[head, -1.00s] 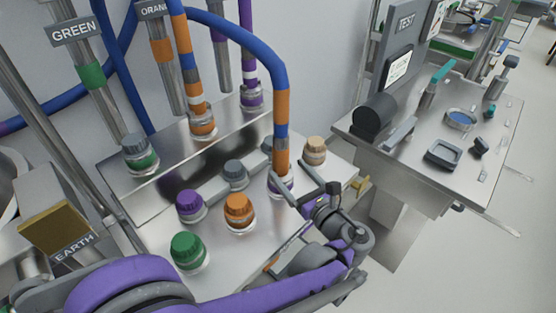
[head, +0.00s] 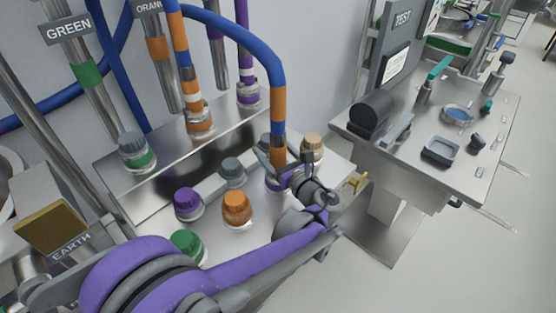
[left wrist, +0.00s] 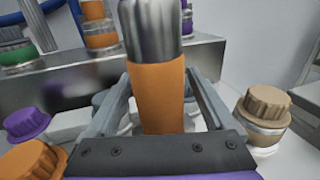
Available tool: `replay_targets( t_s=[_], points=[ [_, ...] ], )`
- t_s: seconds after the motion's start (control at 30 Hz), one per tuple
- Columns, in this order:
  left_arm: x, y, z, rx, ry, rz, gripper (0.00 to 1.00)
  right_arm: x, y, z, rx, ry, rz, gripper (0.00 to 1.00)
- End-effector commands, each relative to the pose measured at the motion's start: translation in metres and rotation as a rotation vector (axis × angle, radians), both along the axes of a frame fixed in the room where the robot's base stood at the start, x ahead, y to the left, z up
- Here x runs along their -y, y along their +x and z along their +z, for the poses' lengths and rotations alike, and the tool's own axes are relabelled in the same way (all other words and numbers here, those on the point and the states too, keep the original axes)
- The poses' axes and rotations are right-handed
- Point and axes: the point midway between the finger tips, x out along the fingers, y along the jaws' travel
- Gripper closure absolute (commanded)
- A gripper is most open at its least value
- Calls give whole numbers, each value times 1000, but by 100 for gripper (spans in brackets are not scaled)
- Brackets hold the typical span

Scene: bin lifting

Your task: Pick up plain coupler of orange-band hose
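The orange-band hose (head: 240,33) is blue with orange bands. It arches down to its plain orange end coupler (head: 278,151), which stands upright at the right of the front ledge. Its other end (head: 197,112) has a white ring and stands on the raised shelf. My left gripper (head: 285,164) is around the plain coupler. In the left wrist view the coupler (left wrist: 158,95), orange below and metal above, stands between the two fingers. Narrow gaps show beside it, so the fingers look open; contact at the tips is hard to tell. My right gripper is not in view.
Purple (head: 188,203), orange (head: 236,208), green (head: 187,244) and grey (head: 232,171) capped fittings stand left of the gripper. A tan cap (head: 312,145) is close on its right. A side table (head: 415,183) holds small parts.

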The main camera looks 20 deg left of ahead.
Motion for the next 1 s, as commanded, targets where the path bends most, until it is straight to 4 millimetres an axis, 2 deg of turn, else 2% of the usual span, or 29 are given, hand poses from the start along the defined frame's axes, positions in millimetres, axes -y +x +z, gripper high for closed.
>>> replay_targets(
  t_s=[0.03,0.07,0.47,0.83,1.0],
  points=[
    [0,0,0,0,0,0,23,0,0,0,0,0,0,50],
    [0,0,0,0,0,0,29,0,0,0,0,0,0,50],
    [0,0,0,0,0,0,100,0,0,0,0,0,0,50],
    [0,0,3,1,1,0,100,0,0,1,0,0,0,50],
    [0,-1,26,1,2,0,100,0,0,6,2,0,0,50]
  ],
)
